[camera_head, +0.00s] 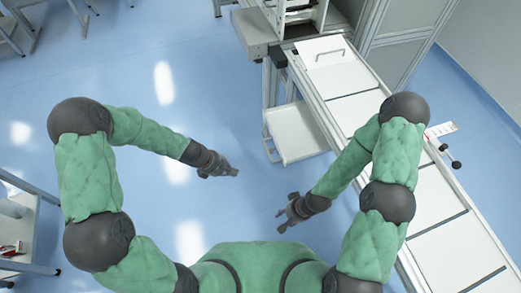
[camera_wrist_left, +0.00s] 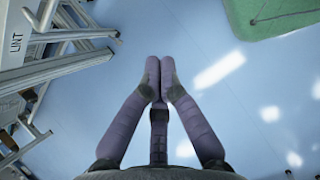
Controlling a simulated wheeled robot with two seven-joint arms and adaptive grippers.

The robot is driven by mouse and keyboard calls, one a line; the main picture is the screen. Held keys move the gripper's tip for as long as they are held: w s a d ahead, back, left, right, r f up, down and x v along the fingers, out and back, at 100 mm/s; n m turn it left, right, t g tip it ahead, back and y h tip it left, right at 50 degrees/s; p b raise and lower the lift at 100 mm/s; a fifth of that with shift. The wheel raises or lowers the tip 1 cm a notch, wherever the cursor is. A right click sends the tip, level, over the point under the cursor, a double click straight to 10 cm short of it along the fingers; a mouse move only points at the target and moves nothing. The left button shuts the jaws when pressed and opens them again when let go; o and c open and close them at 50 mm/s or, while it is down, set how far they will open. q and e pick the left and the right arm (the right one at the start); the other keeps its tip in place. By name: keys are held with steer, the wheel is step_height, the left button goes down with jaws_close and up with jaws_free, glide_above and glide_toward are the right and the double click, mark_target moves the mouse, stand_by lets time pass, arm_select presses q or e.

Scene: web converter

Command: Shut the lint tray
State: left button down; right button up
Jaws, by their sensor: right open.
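The lint tray (camera_head: 297,133) is a white, shallow tray with a handle on its left side. In the head view it sticks out to the left from under the white machine bench. In the left wrist view a panel marked LINT (camera_wrist_left: 16,42) shows at the upper left. My right gripper (camera_head: 281,222) is open and empty, below the tray in the picture and apart from it. My left gripper (camera_head: 236,172) is left of the tray over bare floor. In the left wrist view its fingers (camera_wrist_left: 160,66) meet at the tips, with nothing between them.
The long white bench (camera_head: 355,110) runs down the right side, with a handled lid (camera_head: 325,54) at its top. A grey cabinet (camera_head: 395,35) stands behind it. A shelf cart (camera_head: 25,235) is at the lower left. The blue floor left of the tray is clear.

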arm_select(q)
steer(key=w+d+r+n+t+h+p, duration=0.1)
steer(key=w+r+n+h, duration=0.1)
steer(key=w+r+n, duration=0.35)
steer(key=w+d+f+m+b, duration=0.1)
steer(key=w+d+f+b, duration=0.1)
steer(key=d+f+b, duration=0.2)
steer(key=shift+w+d+f, duration=0.15)
steer(key=shift+d+f, duration=1.4)
steer(key=shift+d, duration=1.5)
arm_select(e)
steer(key=shift+f, duration=1.4)
arm_select(q)
steer(key=shift+d+m, duration=0.1)
steer(key=shift+m, duration=0.15)
